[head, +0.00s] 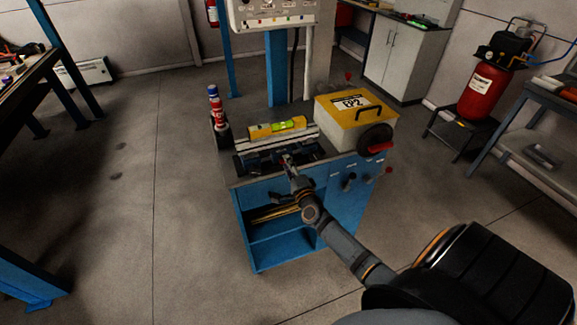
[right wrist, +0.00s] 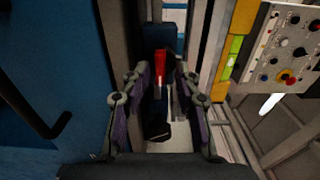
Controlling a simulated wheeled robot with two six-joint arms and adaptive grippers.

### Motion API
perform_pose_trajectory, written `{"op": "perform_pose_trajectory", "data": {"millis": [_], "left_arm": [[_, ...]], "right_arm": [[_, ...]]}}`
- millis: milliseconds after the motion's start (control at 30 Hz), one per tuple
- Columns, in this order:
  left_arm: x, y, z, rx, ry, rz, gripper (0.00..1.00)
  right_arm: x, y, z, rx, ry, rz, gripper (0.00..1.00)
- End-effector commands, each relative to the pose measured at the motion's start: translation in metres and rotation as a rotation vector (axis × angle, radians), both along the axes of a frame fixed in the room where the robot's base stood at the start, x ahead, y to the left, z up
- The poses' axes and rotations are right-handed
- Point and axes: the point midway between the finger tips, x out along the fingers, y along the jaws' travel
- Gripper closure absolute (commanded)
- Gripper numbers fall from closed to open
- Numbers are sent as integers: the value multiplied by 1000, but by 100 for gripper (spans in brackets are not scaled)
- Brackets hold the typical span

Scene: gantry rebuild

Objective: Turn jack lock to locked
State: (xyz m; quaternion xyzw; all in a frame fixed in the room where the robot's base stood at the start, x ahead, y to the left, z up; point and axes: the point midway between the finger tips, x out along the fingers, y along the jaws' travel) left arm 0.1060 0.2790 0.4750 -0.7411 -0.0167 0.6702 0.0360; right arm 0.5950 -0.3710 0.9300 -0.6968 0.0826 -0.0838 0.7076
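My right gripper (head: 287,160) reaches over the top of the blue cart (head: 262,245), in front of the yellow spirit level (head: 277,127). In the right wrist view my right gripper (right wrist: 166,100) has its two fingers apart, one on each side of a small red lever (right wrist: 161,68) with a dark part below it. The lever looks like the jack lock, but I see no label on it. I cannot tell whether the fingers touch it. In the head view the gripper and arm hide this spot. My left gripper is not in view.
A yellow-lidded box (head: 350,104) and a black disc with a red handle (head: 375,140) are at the cart's right side. Bottles (head: 216,106) stand at its left. A control panel (head: 272,12) rises behind. The floor (head: 185,200) left of the cart is clear.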

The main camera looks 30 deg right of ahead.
Motion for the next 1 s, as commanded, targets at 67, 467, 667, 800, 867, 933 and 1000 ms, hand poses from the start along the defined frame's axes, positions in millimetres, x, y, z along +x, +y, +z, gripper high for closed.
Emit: {"op": "perform_pose_trajectory", "data": {"millis": [67,467,667,800,867,933,1000], "left_arm": [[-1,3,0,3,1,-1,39],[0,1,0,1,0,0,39],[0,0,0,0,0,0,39],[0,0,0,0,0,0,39],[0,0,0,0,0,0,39],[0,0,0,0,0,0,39],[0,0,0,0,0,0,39]], "right_arm": [[-1,0,-1,0,2,0,66],[-60,14,-1,-1,2,1,66],[-77,18,0,0,1,0,66],[-79,19,0,0,-1,0,66],[-78,19,0,0,-1,0,66],[-78,19,0,0,-1,0,66],[-78,19,0,0,-1,0,66]]}}
